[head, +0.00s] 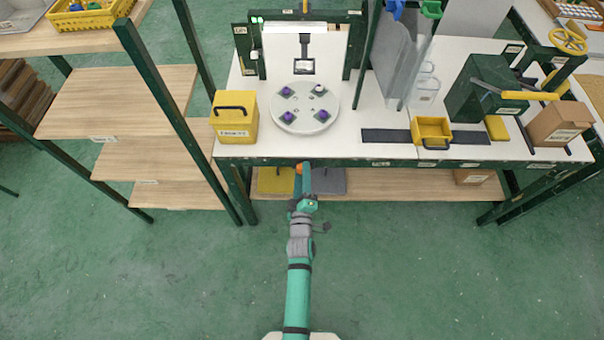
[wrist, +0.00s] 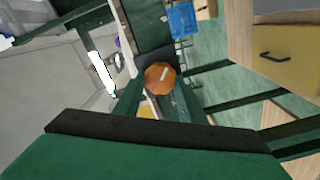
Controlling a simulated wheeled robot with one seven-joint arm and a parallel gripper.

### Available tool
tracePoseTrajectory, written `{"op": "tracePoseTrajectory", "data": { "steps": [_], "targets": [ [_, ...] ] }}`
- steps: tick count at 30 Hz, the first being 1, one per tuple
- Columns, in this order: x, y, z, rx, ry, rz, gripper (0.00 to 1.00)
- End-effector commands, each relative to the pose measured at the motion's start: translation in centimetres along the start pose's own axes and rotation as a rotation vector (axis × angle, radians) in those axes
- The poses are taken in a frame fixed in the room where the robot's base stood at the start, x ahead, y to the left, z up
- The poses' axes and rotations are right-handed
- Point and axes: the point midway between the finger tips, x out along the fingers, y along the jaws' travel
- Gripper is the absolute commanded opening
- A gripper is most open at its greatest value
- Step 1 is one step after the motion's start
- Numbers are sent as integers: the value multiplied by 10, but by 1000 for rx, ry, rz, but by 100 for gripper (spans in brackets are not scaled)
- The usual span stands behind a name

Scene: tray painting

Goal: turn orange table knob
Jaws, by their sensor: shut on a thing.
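The orange knob (wrist: 160,78) has a faceted round face with a pale pointer line, seen tilted in the wrist view. In the head view a small part of the knob (head: 299,168) shows at the front edge of the white-topped table (head: 350,150). My gripper (head: 304,170) reaches that edge from below, and its green fingers cover much of the knob. In the wrist view my gripper (wrist: 155,92) has a finger on each side of the knob and is shut on it.
A round turntable (head: 305,118) with several purple-topped pieces stands on the table above the knob. A yellow box (head: 234,117) stands left and a yellow bin (head: 432,131) right. A lower shelf (head: 400,184) runs below. Green floor (head: 420,270) in front is clear.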

Motion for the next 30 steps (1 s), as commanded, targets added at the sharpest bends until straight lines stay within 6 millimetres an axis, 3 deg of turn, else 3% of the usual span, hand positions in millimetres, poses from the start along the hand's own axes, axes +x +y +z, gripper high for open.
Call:
{"op": "tracePoseTrajectory", "data": {
  "steps": [30],
  "targets": [
    [-1,2,3,964,-3,-2,14]
  ]
}}
